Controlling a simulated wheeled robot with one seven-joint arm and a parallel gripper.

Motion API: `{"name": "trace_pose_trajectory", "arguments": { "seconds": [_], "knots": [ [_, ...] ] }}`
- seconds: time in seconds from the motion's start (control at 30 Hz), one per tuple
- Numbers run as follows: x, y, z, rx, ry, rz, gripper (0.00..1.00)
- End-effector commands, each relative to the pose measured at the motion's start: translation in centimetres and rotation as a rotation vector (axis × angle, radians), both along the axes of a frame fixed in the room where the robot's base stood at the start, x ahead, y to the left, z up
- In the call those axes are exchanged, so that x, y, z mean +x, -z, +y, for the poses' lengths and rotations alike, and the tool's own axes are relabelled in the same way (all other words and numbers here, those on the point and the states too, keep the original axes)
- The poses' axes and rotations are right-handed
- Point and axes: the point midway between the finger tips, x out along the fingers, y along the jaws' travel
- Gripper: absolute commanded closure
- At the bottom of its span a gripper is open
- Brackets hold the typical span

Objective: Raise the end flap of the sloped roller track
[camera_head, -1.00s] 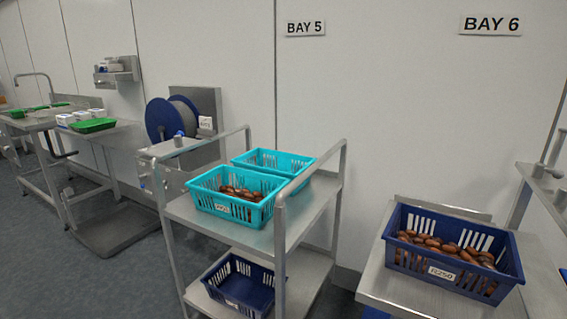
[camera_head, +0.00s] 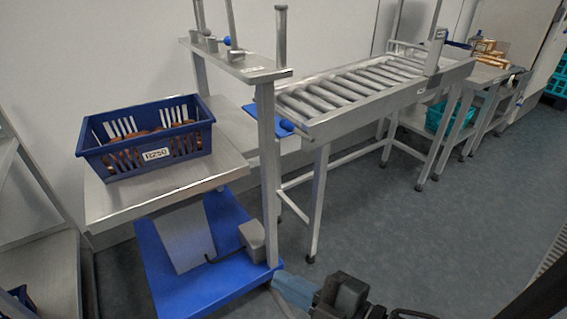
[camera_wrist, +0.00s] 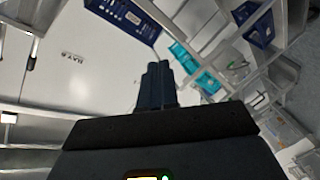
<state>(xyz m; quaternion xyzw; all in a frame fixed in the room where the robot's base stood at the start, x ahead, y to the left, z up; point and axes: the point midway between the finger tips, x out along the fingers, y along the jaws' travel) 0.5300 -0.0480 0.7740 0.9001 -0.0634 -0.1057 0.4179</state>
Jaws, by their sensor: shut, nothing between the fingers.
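The sloped roller track (camera_head: 350,88) stands right of centre in the head view, a metal frame with several grey rollers on legs. The plate's exact tilt is hard to tell. In the wrist view my gripper (camera_wrist: 157,72) has its dark fingers together with nothing between them. It is apart from the track, which I cannot make out in that view.
A blue crate of dates (camera_head: 150,150) stands on a metal table (camera_head: 180,183) left of the track. A blue platform (camera_head: 170,280) with a grey box lies low in front. Floor right of the track is clear. The wrist view shows teal crates (camera_wrist: 190,62).

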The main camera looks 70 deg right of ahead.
Motion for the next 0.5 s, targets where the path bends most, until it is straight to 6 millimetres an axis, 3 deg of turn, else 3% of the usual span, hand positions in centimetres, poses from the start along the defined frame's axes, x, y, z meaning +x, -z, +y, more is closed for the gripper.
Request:
{"name": "trace_pose_trajectory", "arguments": {
  "seconds": [0.03,0.2,0.5],
  "knots": [
    [1.6,2.6,-1.3,-0.110,0.028,-0.005,1.00],
    [5.7,5.7,-6.2,-0.491,0.143,0.034,1.00],
    [10.2,7.6,-16.7,-1.126,0.453,0.206,1.00]
  ]
}}
